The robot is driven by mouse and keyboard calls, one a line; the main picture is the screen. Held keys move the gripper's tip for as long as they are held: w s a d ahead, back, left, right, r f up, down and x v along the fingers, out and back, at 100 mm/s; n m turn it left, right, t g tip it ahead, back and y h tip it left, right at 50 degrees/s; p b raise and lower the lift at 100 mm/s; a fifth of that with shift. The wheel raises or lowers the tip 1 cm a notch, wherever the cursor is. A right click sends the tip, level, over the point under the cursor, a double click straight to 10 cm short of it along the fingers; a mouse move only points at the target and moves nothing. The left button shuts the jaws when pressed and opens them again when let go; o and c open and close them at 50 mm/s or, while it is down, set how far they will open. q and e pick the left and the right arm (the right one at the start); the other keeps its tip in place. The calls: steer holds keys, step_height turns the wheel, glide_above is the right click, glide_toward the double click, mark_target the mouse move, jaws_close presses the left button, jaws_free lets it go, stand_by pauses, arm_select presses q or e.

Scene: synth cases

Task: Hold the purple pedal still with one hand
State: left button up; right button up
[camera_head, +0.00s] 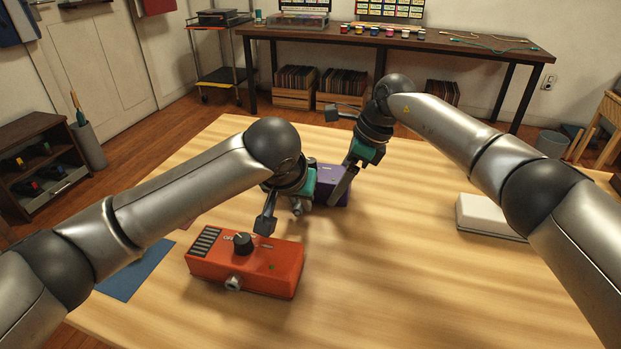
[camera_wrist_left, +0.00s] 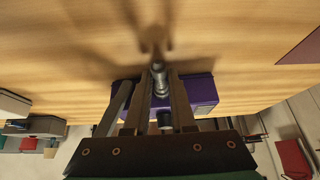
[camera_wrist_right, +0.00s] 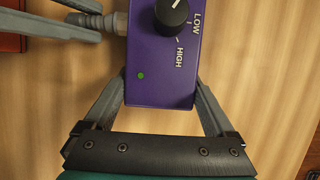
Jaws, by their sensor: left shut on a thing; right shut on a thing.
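The purple pedal (camera_head: 328,175) sits on the wooden table, partly hidden by my grippers in the head view. In the right wrist view the purple pedal (camera_wrist_right: 160,70) shows a black knob and a green light. My right gripper (camera_head: 338,188) is shut on it, one finger on each side. My left gripper (camera_wrist_right: 98,22) is shut on a silver plug (camera_wrist_right: 112,22) beside the pedal. The plug (camera_wrist_left: 159,78) also shows between the fingers in the left wrist view. It meets the pedal's side; how deep it sits I cannot tell.
An orange pedal (camera_head: 245,265) with a black knob and a silver jack is nearer, below my left arm. A blue sheet (camera_head: 138,272) lies at the table's left edge. A white box (camera_head: 488,216) lies at the right. The front middle of the table is clear.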

arm_select(q)
jaws_close()
steer(key=shift+s+a, duration=0.35)
steer(key=shift+s, duration=0.6)
steer(key=shift+s+a, duration=0.3)
steer(key=shift+s, duration=0.6)
steer(key=shift+s, duration=0.1)
